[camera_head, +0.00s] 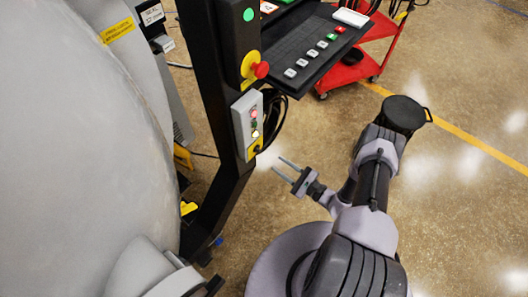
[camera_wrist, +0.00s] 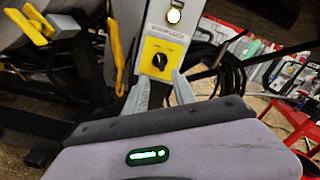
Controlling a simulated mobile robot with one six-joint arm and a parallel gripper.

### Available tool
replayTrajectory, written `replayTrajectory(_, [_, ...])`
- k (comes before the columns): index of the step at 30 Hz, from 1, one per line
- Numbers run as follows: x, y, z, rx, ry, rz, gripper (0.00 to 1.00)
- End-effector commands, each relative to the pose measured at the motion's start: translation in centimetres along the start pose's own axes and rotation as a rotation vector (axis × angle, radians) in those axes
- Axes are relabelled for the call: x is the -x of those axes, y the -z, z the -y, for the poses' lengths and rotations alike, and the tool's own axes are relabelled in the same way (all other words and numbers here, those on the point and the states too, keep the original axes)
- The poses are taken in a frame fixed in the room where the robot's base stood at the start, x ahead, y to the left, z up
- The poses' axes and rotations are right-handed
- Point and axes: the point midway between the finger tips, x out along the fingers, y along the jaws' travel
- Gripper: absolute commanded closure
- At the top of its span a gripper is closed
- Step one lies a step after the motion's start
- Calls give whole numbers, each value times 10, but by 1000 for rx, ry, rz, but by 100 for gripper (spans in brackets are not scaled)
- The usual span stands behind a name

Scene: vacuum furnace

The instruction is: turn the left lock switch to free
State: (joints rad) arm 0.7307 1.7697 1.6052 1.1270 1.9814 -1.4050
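The lock switch is a black rotary knob (camera_wrist: 160,61) on a yellow plate in the wrist view, low on a grey control box. In the head view the grey control box (camera_head: 247,122) is on the dark post, with the yellow switch plate (camera_head: 254,148) at its lower end. My gripper (camera_head: 277,163) is open and empty, its two fingers apart and pointing toward the box with a gap before it. In the wrist view the fingertips (camera_wrist: 161,82) lie below and to either side of the knob. The knob's label is too small to read.
A red emergency button (camera_head: 261,70) sits above the box. A dark console (camera_head: 305,50) with several buttons juts out to the right. Black cables (camera_wrist: 225,65) hang beside the box. A large grey furnace body (camera_head: 75,130) fills the left. A red cart (camera_head: 350,70) stands behind.

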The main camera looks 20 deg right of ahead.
Motion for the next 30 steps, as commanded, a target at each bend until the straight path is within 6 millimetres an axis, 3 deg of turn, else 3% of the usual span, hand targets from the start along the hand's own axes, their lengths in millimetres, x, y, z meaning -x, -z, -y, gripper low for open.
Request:
replayTrajectory(4, [-43,1,-2,2,-6,4,68])
replayTrajectory(10, [-75,0,-1,0,-2,1,68])
replayTrajectory(21, [-82,-1,0,-1,-1,1,68])
replayTrajectory(22, [-82,-1,0,-1,-1,1,70])
replayTrajectory(27, [-82,-1,0,-1,-1,1,100])
replayTrajectory(30, [-82,-1,0,-1,-2,1,100])
